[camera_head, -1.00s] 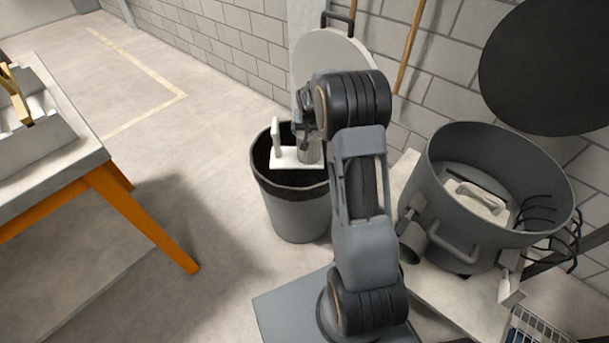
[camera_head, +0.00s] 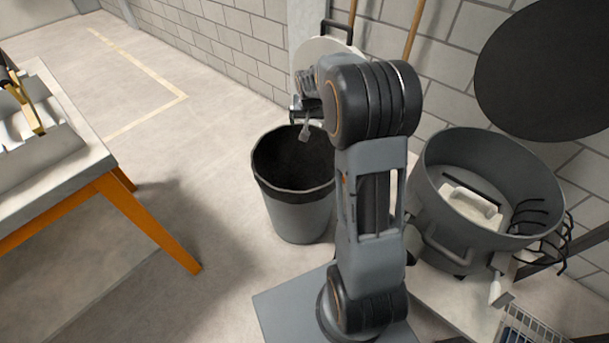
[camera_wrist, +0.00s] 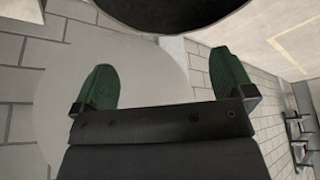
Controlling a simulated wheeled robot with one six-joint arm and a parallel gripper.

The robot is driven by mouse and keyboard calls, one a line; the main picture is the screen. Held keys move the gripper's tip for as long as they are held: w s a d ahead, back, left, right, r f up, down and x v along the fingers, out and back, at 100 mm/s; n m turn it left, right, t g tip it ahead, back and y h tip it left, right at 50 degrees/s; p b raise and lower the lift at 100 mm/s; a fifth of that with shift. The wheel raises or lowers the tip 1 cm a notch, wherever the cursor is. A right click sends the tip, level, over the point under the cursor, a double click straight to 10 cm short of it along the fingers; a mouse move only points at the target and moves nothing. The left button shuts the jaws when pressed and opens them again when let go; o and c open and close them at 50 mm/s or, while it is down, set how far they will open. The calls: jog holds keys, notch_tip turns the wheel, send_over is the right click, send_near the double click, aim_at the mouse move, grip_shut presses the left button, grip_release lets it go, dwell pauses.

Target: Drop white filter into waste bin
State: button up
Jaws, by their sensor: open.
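The waste bin (camera_head: 297,215) is a grey round bin with a black liner, standing on the floor left of my arm. Its visible inside (camera_head: 290,155) is dark. My gripper (camera_head: 305,124) is above the bin's far rim, its fingers open; they show apart and empty in the wrist view (camera_wrist: 163,78). The white filter that was at my gripper earlier is not visible now; the bin's bottom is hidden. Another white piece with a handle (camera_head: 470,207) lies inside the grey pot (camera_head: 450,236) at the right.
A round white lid-like disc (camera_head: 312,52) stands against the block wall behind my gripper. A table (camera_head: 75,165) with orange legs is at the left. A large black disc (camera_head: 550,70) is upper right. The floor between table and bin is clear.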

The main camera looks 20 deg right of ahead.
jog(key=shift+v, duration=1.4)
jog(key=shift+r+p, duration=0.1)
jog(key=shift+p, duration=0.2)
